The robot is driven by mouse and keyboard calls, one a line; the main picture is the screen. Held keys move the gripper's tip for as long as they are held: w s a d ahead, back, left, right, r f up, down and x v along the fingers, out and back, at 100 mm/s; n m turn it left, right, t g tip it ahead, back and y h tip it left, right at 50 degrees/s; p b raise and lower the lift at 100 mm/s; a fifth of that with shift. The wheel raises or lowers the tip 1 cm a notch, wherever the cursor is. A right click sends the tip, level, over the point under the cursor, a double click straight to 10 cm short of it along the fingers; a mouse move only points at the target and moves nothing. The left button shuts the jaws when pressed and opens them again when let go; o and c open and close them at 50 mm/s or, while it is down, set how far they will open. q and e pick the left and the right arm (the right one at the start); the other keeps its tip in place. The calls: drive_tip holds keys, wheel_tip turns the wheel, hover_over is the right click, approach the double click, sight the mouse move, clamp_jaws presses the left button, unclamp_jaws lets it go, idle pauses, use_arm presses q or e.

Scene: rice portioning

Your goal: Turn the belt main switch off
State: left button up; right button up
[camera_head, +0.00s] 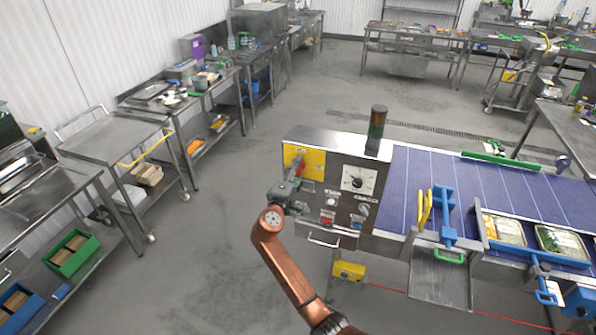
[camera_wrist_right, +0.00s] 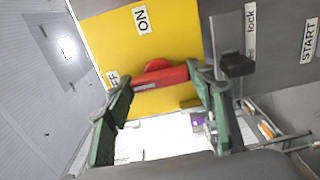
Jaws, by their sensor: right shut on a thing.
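The belt main switch is a red handle (camera_wrist_right: 160,77) on a yellow plate (camera_wrist_right: 109,42) at the left end of the conveyor's control panel. In the head view the red handle (camera_head: 299,164) shows just beyond my right gripper (camera_head: 292,181). In the right wrist view my right gripper's green fingers stand at both ends of the red handle and are shut on it. An ON label (camera_wrist_right: 142,19) is above the handle in that view. The OFF label (camera_wrist_right: 112,79) is at its left, partly hidden by a finger. My left gripper is not in view.
The panel also has a black dial (camera_head: 355,181), push buttons and a signal tower (camera_head: 376,130) on top. Open floor (camera_head: 215,210) lies left of the panel.

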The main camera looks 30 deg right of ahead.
drive_tip(key=o, duration=1.2)
drive_tip(key=shift+c, duration=0.2)
drive_tip(key=v, duration=1.2)
drive_tip(key=shift+w, duration=0.1)
